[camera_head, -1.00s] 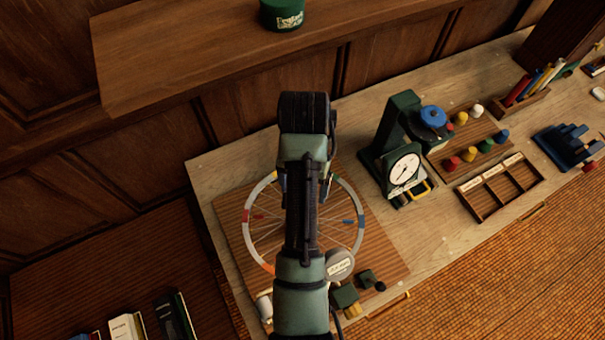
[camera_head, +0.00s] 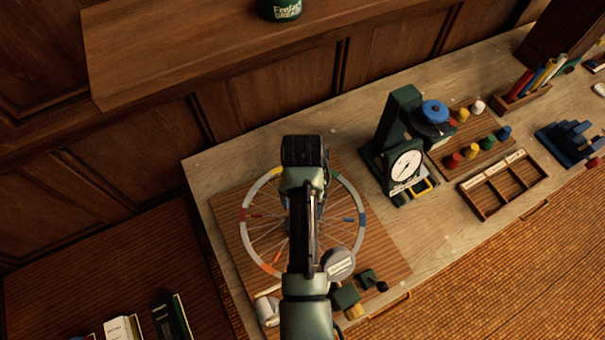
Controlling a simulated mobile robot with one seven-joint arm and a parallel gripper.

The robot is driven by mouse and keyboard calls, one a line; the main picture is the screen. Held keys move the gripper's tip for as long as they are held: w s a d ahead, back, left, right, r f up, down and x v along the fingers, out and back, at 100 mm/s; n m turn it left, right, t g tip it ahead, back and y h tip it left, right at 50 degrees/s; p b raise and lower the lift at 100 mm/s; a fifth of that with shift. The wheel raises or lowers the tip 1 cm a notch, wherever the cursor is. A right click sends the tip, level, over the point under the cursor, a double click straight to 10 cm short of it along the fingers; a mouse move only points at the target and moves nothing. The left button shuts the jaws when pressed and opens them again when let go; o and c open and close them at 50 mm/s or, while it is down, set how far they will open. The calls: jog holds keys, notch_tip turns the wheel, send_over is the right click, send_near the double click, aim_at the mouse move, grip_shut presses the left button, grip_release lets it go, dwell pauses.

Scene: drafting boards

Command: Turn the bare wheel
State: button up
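The bare wheel (camera_head: 358,232) lies flat on a ribbed brown mat at the left end of the bench. It has thin spokes and a pale rim with red, blue, orange and other coloured segments. My arm reaches up from the bottom of the picture across the wheel's middle and hides its hub and part of the rim. The end of my arm is over the wheel's far part. My gripper's fingers are hidden behind the arm, so I cannot see whether they are open or touch the wheel.
A round grey labelled tin (camera_head: 339,264) and dark green blocks (camera_head: 345,299) lie at the wheel's near side. A white cylinder (camera_head: 267,310) is at the near left. A green dial gauge (camera_head: 407,165) stands right of the mat (camera_head: 385,262). A wooden shelf (camera_head: 200,50) overhangs behind.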

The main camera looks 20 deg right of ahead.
grip_shut()
dwell(0.3)
